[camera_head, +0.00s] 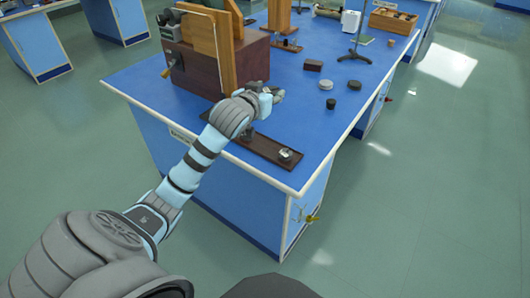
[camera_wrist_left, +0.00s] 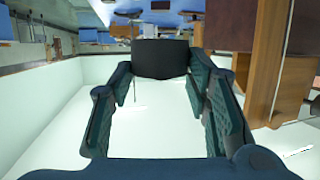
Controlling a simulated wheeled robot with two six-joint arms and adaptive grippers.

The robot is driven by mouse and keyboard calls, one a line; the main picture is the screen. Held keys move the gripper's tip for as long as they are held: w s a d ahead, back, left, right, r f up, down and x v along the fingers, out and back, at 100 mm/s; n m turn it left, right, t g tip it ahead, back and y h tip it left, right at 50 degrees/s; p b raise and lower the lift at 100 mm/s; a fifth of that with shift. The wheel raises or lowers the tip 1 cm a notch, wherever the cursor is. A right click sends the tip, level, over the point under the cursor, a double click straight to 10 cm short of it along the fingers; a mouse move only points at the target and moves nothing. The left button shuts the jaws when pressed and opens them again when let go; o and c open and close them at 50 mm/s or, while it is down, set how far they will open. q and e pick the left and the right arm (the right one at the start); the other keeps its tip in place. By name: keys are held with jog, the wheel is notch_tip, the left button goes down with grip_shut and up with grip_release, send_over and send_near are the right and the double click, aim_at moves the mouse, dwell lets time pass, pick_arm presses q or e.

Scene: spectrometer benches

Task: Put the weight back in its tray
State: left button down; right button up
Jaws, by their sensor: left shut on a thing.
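My left gripper (camera_head: 274,96) is above the front part of the blue bench. In the left wrist view my left gripper (camera_wrist_left: 158,76) is shut on a dark, block-like weight (camera_wrist_left: 161,57), held between the two fingertips. In the head view the held weight is mostly hidden by the gripper. A long, low dark tray (camera_head: 262,147) lies along the bench's front edge, below and in front of the gripper. A round metallic piece (camera_head: 287,154) sits at its right end. My arm hides part of its left end. My right gripper is not in view.
A large wooden apparatus (camera_head: 192,70) stands just left of the gripper. A wooden box (camera_head: 392,22) is farther back. The bench right of the tray is clear.

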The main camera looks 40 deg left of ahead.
aim_at(264, 152)
pick_arm(q)
jog(key=shift+w+a+f+n+g+y+b, duration=0.2)
jog(key=shift+a+f+n+g+y+b, duration=0.1)
jog(key=shift+a+n+y, duration=0.5)
notch_tip(264, 152, down, 19)
jog(key=b, duration=0.5)
jog(key=shift+s+b, duration=0.1)
jog(key=shift+b, duration=0.25)
jog(key=shift+r, duration=0.1)
jog(key=c, duration=0.9)
grip_release()
jog(key=shift+o, duration=0.2)
jog(key=shift+s, duration=0.1)
jog(key=shift+s+d+r+p, duration=0.15)
jog(key=shift+s+d+p, duration=0.05)
jog(key=shift+s+p, duration=0.15)
jog(key=p+v, duration=0.2)
jog(key=v, duration=0.9)
